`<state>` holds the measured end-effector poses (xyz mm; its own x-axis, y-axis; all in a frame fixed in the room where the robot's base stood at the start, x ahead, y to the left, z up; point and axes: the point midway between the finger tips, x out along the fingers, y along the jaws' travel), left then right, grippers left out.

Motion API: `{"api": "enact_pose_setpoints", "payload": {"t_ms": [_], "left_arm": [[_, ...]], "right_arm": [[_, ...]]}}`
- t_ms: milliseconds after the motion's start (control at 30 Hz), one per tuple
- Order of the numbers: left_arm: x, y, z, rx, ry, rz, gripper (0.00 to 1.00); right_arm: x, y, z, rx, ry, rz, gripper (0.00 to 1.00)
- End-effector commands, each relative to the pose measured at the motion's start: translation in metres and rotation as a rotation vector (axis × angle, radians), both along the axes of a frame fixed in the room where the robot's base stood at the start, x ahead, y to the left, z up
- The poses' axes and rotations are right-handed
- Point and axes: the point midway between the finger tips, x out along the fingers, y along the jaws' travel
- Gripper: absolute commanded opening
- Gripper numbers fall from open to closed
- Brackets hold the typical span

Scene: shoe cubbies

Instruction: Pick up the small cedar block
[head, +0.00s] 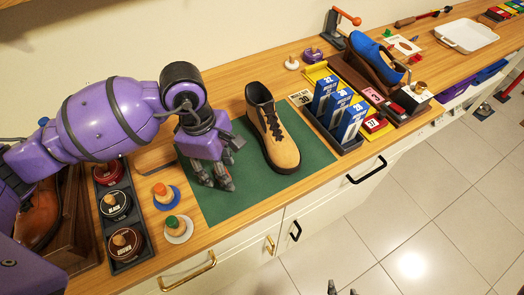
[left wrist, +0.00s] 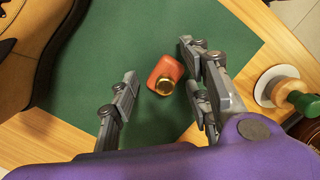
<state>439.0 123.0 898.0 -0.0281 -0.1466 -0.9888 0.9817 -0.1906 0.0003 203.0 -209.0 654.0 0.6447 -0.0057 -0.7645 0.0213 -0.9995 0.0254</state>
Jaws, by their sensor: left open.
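A small orange-red block with a round gold knob, which looks like the cedar block (left wrist: 158,71), lies on the green mat (left wrist: 88,100) in the left wrist view. My left gripper (left wrist: 160,68) is open, with its fingers on either side of the block and gaps visible between. In the head view my left gripper (head: 217,184) points down low over the mat (head: 300,150), and the block is hidden behind it. Dark tips at the bottom edge of the head view look like my right gripper (head: 342,290); only a sliver shows.
A tan boot (head: 278,140) stands on the mat right of my left gripper. Left of the mat are two wooden-knobbed pieces (head: 166,193) and a tray of polish tins (head: 125,240). A rack of blue boxes (head: 340,112) stands to the right. The front mat is clear.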

Motion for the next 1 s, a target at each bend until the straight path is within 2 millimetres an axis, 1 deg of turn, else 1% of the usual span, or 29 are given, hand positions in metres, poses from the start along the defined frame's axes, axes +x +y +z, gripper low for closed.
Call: {"api": "enact_pose_setpoints", "payload": {"t_ms": [200, 233, 533, 867, 1000], "left_arm": [[-0.001, 0.0, -0.003, 0.0, 0.002, 0.001, 0.44], [-0.001, 0.0, -0.003, 0.0, 0.002, 0.001, 0.43], [-0.001, 0.0, -0.003, 0.0, 0.002, 0.001, 0.04], [-0.001, 0.0, -0.002, 0.0, 0.002, 0.001, 0.03], [0.0, 0.0, 0.004, 0.0, 0.0, 0.001, 0.03]], "right_arm": [[0.006, 0.001, 0.001, 0.001, -0.01, 0.004, 0.4], [0.007, 0.001, 0.001, 0.001, -0.011, 0.004, 0.4], [0.008, 0.002, 0.001, 0.001, -0.012, 0.005, 0.4], [-0.001, 0.0, -0.001, 0.0, 0.003, 0.001, 0.4], [-0.004, 0.0, -0.001, 0.0, 0.007, 0.0, 0.4]]}}
